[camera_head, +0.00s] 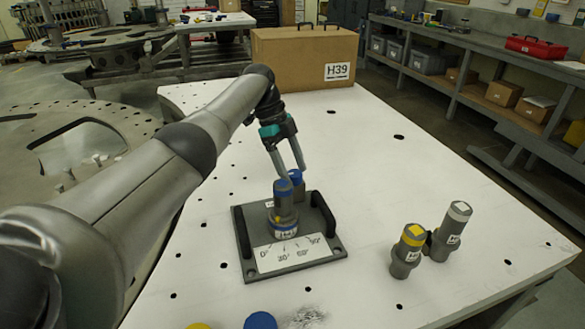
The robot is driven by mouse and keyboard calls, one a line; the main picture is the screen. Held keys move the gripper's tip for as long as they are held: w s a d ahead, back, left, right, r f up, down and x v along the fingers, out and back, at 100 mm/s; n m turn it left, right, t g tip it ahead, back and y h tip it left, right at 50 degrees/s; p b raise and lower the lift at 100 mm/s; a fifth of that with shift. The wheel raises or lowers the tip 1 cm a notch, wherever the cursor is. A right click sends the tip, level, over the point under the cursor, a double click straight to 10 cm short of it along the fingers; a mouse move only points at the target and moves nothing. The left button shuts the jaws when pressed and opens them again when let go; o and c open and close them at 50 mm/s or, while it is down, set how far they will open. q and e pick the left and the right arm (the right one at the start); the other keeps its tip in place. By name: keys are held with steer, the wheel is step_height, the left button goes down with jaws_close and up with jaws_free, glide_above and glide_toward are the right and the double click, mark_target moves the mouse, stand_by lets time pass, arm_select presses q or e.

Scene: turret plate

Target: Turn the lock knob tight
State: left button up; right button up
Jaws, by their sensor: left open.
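The grey turret plate (240,233) lies on the white table, with a scale label (295,252) marked from 0 to 90 on its front. A grey upright cylinder with a blue band (284,203) stands on the plate. Just behind it a smaller blue-topped knob (297,175), perhaps the lock knob, shows partly hidden by the cylinder. My left gripper (288,172) reaches down from behind with its two fingers spread. The fingertips are close to the blue-topped knob; I cannot tell whether they touch it. My right gripper is out of view.
Black handles (324,212) stand at the plate's sides. Two grey cylinders, one yellow-banded (408,250) and one white-topped (450,230), stand to the right. A cardboard box (290,62) marked H39 is at the back. Blue (260,320) and yellow tops show at the bottom edge.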

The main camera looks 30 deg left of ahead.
arm_select(q)
steer(key=v, duration=0.7)
steer(key=shift+r, duration=0.25)
steer(key=shift+a, duration=0.1)
